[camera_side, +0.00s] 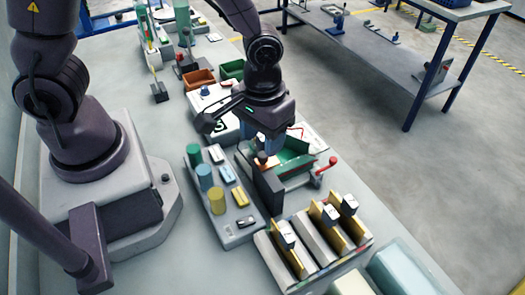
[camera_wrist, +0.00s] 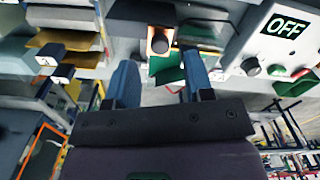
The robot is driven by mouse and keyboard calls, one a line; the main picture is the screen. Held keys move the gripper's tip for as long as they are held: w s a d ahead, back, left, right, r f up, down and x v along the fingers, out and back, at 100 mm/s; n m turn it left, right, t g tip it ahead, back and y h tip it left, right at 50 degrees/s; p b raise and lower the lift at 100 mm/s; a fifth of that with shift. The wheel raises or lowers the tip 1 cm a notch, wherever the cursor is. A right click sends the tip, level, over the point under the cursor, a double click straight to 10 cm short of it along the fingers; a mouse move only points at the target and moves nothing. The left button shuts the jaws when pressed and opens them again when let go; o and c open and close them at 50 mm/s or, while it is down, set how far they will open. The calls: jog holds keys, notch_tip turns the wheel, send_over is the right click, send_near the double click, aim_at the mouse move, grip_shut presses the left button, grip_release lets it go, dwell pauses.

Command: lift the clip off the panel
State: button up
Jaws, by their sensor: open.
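Yellow panels (camera_side: 331,233) stand upright in a light rack at the lower right of the side view. Clips with white faces and dark bodies sit on their top edges: a near clip (camera_side: 287,235), a middle clip (camera_side: 330,214) and a far clip (camera_side: 349,203). In the wrist view, a clip with a lettered white face (camera_wrist: 46,61) is at the left, beside a yellow panel (camera_wrist: 68,38). My gripper (camera_side: 268,148) is over the green fixture, away from the rack. Its blue fingers (camera_wrist: 158,66) are apart, with nothing held between them.
A grey tray (camera_side: 235,236) holds coloured cylinders. An OFF display box (camera_wrist: 285,28) shows in the wrist view. Pale bins (camera_side: 400,270) stand right of the rack.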

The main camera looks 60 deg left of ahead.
aim_at(262, 155)
jog(key=shift+f, duration=2.35)
